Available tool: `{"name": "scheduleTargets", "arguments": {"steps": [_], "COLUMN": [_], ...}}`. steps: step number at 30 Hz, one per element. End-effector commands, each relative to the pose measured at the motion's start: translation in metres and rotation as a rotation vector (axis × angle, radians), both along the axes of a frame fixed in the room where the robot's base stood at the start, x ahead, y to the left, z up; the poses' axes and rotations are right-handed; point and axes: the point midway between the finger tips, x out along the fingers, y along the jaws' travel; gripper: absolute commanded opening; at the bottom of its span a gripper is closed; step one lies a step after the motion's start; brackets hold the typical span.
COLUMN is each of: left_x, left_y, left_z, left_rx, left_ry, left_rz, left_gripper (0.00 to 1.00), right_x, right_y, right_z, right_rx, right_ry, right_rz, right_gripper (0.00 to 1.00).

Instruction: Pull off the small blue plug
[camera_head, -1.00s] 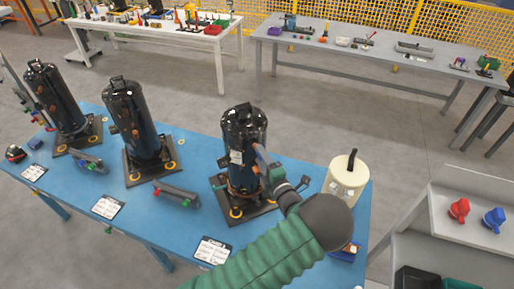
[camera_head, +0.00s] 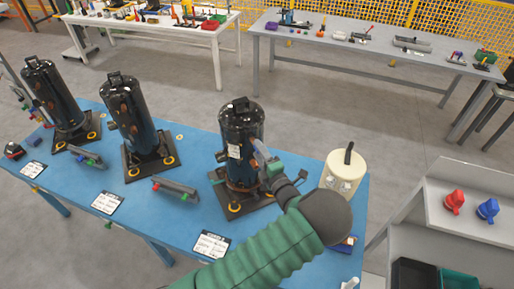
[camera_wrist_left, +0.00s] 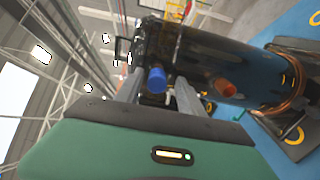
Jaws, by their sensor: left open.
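The small blue plug (camera_wrist_left: 156,79) sticks out near the top end of a black compressor (camera_wrist_left: 215,62) in the left wrist view. The compressor stands upright on the blue table in the head view (camera_head: 241,128). My left gripper (camera_wrist_left: 160,92) is open, with one finger on each side of the plug; I cannot tell whether either finger touches it. In the head view the left gripper (camera_head: 262,155) is at the compressor's right side, and the plug is hidden there. A brown-orange plug (camera_wrist_left: 223,87) sits further along the compressor. My right gripper is not in view.
Two more black compressors (camera_head: 133,118) (camera_head: 53,98) stand to the left on the blue table (camera_head: 200,163). A cream canister (camera_head: 344,172) stands close right of my left forearm. A grey shelf (camera_head: 465,213) with red and blue parts is at the right.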

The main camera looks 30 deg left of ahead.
Motion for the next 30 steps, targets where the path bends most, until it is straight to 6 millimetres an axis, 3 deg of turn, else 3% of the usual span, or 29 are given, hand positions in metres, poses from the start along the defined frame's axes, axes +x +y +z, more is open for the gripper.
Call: {"name": "scheduleTargets", "arguments": {"steps": [23, 30], "left_x": [0.0012, 0.0017], "left_y": [-0.0026, -0.0036], "left_z": [0.0047, 0.0056], "left_rx": [-0.002, -0.004], "left_ry": [-0.002, -0.002], "left_rz": [-0.005, -0.007], "left_gripper": [0.45, 0.14], "right_x": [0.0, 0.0], "right_y": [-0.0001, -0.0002], "right_z": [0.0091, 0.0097], "right_rx": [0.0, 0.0], "right_ry": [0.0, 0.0], "right_rz": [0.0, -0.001], "right_gripper": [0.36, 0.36]}}
